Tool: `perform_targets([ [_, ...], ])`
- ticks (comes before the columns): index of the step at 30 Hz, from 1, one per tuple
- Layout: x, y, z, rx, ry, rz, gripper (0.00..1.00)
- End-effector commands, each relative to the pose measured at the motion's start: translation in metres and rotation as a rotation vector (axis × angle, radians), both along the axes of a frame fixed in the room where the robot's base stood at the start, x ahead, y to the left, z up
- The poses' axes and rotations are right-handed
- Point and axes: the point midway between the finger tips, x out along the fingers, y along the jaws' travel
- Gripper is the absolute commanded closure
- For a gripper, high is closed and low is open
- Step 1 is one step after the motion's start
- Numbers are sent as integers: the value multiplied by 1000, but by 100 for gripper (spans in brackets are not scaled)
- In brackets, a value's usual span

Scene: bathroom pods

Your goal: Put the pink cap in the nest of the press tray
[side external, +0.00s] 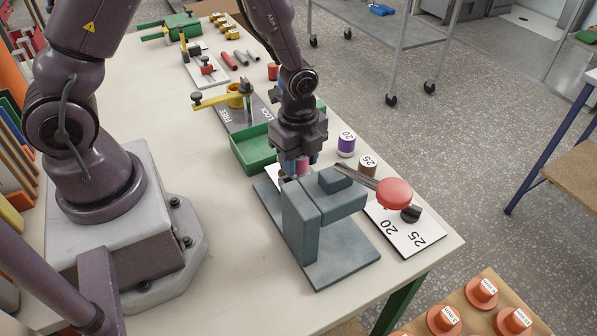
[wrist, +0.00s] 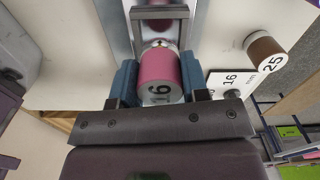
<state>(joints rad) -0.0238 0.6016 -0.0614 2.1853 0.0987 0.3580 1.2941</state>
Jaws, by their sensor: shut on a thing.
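The pink cap (wrist: 158,67), marked 16, is held between the blue fingers of my gripper (wrist: 157,84) in the wrist view. In the side view only a little of the pink cap (side external: 303,167) shows under my gripper (side external: 299,165), which is beside the grey press (side external: 300,222), at its far side. The wrist view shows a grey metal frame (wrist: 160,12) just beyond the cap. The nest of the press tray cannot be made out clearly, and I cannot tell whether the cap touches it.
A purple cap (side external: 346,147) and a brown cap (side external: 368,166) stand right of my gripper. The press lever's red knob (side external: 394,193) sticks out over a numbered white card (side external: 402,238). A green bin (side external: 252,157) and a FREE/LOCK fixture (side external: 236,118) stand behind.

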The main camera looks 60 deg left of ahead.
Motion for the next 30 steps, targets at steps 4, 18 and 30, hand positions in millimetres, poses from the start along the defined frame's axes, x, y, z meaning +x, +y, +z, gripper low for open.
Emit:
perform_targets([
  [4, 0, 0, -22, 0, 4, 0, 83],
  [18, 0, 0, -36, 1, 0, -1, 83],
  [30, 0, 0, -37, 0, 0, -1, 33],
])
